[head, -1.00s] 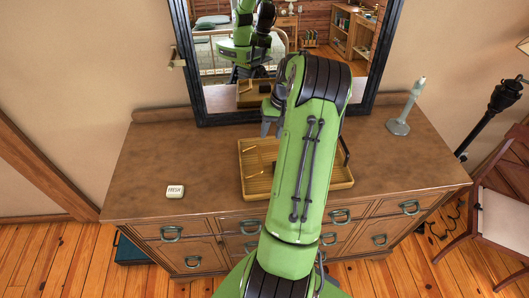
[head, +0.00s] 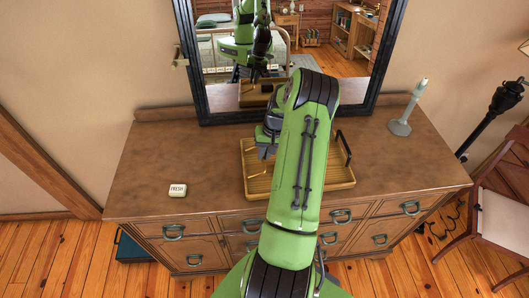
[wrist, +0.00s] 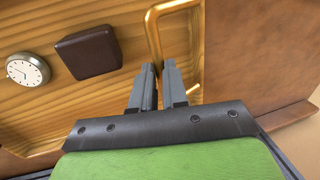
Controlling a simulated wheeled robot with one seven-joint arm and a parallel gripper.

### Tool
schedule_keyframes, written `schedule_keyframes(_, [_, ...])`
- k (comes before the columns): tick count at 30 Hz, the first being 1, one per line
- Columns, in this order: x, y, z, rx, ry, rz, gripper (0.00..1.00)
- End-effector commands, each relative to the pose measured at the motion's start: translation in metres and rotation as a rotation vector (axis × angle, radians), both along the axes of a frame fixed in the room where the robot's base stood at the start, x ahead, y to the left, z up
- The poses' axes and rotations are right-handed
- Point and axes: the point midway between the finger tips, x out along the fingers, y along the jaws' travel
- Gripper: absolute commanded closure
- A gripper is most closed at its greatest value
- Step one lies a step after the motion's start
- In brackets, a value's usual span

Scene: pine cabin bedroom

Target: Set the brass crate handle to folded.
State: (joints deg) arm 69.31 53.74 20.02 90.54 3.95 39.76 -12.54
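The crate (head: 340,186) is a shallow wooden tray with a slatted floor on the dresser, partly hidden behind my arm. Its brass handle (head: 252,147) is at the left end in the head view. The handle's legs lean inward from that end wall, so it is tilted over the crate. In the wrist view the handle's crossbar (wrist: 153,38) runs down between my fingertips. My gripper (wrist: 159,68) has its fingers close together with the bar between them and looks shut on it. The fingers hide the bar's middle. My gripper (head: 266,153) also shows in the head view.
A dark handle (head: 345,146) stands at the crate's right end. A round clock (wrist: 27,70) and a dark brown block (wrist: 88,53) lie in the crate. A mirror is behind.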

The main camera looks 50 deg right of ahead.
Motion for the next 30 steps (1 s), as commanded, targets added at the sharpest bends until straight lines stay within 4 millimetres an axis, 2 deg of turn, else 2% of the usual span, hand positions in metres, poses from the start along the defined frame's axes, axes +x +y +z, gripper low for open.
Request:
schedule_keyframes(8, [-0.001, -0.001, -0.003, 0.014, -0.014, -0.003, 1.00])
schedule_keyframes(18, [-0.010, -0.010, -0.028, 0.234, -0.248, -0.006, 1.00])
schedule_keyframes(28, [-0.011, -0.010, -0.027, 0.257, -0.271, -0.002, 1.00])
schedule_keyframes(29, [-0.011, -0.009, -0.027, 0.258, -0.271, -0.003, 0.85])
schedule_keyframes(30, [-0.011, -0.009, -0.027, 0.258, -0.270, -0.003, 0.79])
